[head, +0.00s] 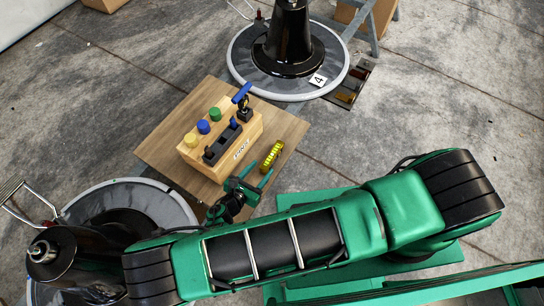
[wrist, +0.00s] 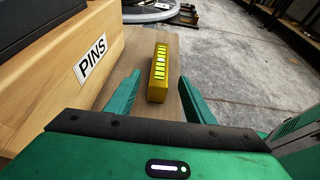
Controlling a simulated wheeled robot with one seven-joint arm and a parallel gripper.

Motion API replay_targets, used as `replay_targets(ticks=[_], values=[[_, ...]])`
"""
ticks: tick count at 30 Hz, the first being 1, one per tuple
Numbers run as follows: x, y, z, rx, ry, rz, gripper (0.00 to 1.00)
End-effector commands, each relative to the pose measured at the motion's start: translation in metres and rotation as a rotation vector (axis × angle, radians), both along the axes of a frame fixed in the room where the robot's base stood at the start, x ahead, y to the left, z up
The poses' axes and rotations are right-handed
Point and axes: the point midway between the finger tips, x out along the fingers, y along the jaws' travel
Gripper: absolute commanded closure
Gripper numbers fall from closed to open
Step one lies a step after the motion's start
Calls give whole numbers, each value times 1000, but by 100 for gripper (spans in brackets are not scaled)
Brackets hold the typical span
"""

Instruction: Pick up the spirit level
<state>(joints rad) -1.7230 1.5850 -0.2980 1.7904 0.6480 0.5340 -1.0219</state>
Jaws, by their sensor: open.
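The spirit level is a small yellow bar with bright yellow-green marks along it. In the head view the spirit level (head: 272,156) lies on a wooden board (head: 290,128), just right of the wooden box. In the wrist view the spirit level (wrist: 159,74) shows ahead, between and beyond the fingertips. My gripper (head: 254,179) is open and empty, its two green fingers apart. My gripper also shows in the wrist view (wrist: 158,84), with the near end of the level at about the gap between the fingers. I cannot tell whether the level is touched.
A wooden box (head: 250,152) labelled PINS, with coloured knobs and a black holder on top, stands close on the left of the level. In the wrist view the box (wrist: 60,85) rises beside the left finger. Concrete floor lies right.

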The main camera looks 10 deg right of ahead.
Motion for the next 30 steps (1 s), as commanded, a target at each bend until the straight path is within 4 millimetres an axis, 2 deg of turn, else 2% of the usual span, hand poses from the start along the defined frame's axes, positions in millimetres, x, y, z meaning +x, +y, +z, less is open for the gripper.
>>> replay_targets(ticks=[9,17,25,30], values=[[32,-24,-17,-2,0,-4,52],[45,-33,-24,-1,-1,-3,52],[72,-52,-40,1,0,-4,52],[77,-55,-43,1,0,-3,52]])
